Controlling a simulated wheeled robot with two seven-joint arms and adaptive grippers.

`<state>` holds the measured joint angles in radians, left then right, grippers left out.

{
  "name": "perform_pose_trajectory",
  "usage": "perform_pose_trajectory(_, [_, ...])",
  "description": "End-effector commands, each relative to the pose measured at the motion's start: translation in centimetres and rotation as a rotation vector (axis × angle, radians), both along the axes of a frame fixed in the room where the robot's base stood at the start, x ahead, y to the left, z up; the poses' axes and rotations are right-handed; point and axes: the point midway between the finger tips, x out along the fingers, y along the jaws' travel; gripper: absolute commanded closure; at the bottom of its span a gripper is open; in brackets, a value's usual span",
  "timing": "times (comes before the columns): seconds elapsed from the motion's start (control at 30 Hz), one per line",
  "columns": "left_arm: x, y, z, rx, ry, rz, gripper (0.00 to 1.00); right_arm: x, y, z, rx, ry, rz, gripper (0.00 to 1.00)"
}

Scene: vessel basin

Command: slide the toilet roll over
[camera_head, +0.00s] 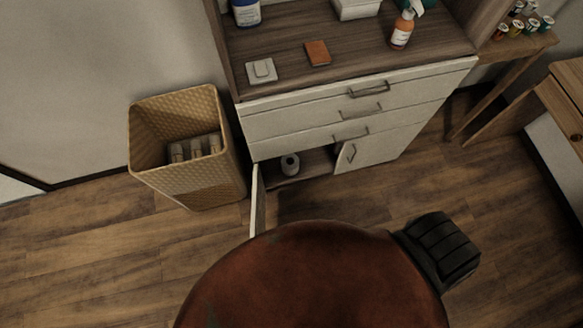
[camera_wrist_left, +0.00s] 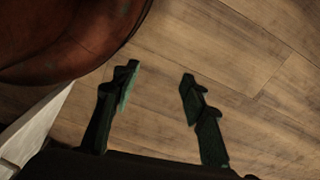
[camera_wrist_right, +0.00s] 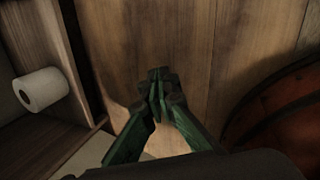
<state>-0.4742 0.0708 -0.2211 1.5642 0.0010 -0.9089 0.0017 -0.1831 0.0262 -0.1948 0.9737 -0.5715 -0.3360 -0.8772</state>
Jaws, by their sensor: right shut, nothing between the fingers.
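My right gripper (camera_wrist_right: 159,80) is shut and empty, apart from the roll, outside the compartment over the wood floor. My left gripper (camera_wrist_left: 158,82) is open and empty above the floor, with a white panel edge at its lower left. Neither gripper shows in the head view.
The left cabinet door (camera_head: 258,200) stands open; the right door (camera_head: 368,146) looks partly closed. A woven basket (camera_head: 195,178) stands left of the cabinet. A large reddish-brown rounded shape (camera_head: 310,280) hides the floor in front. A wooden table (camera_head: 510,50) is at right.

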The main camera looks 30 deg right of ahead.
Motion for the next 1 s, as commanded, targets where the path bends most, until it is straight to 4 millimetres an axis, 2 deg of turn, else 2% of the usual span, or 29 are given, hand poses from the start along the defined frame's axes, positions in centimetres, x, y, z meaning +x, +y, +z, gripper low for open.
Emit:
perform_pose_trajectory(0.03, [0.4, -0.3, 0.0, -0.005, 0.006, 0.004, 0.60, 1.8, 0.5, -1.1, -0.046, -0.014, 0.098, 1.00])
perform_pose_trajectory(0.3, [2.9, -1.1, 6.1, -0.023, 0.025, 0.022, 0.60, 12.0, 2.7, -0.1, -0.382, -0.092, 0.640, 1.00])
perform_pose_trajectory(0.5, [3.2, -1.2, 10.8, -0.031, 0.041, 0.033, 0.60, 17.5, 3.9, 1.4, -0.631, -0.116, 0.936, 1.00])
perform_pose_trajectory(0.6, [3.2, -1.2, 12.6, -0.033, 0.044, 0.036, 0.60, 19.2, 4.2, 2.2, -0.720, -0.116, 1.026, 1.00])
perform_pose_trajectory(0.77, [3.2, -1.0, 14.0, -0.037, 0.045, 0.038, 0.60, 20.6, 4.6, 3.0, -0.792, -0.117, 1.093, 1.00])
perform_pose_trajectory(0.87, [3.5, -1.2, 13.8, -0.043, 0.034, 0.036, 0.60, 21.0, 4.5, 3.0, -0.803, -0.117, 1.104, 1.00])
perform_pose_trajectory(1.0, [4.6, -1.9, 12.3, -0.065, -0.008, 0.030, 0.60, 21.7, 4.3, 2.1, -0.801, -0.116, 1.103, 1.00])
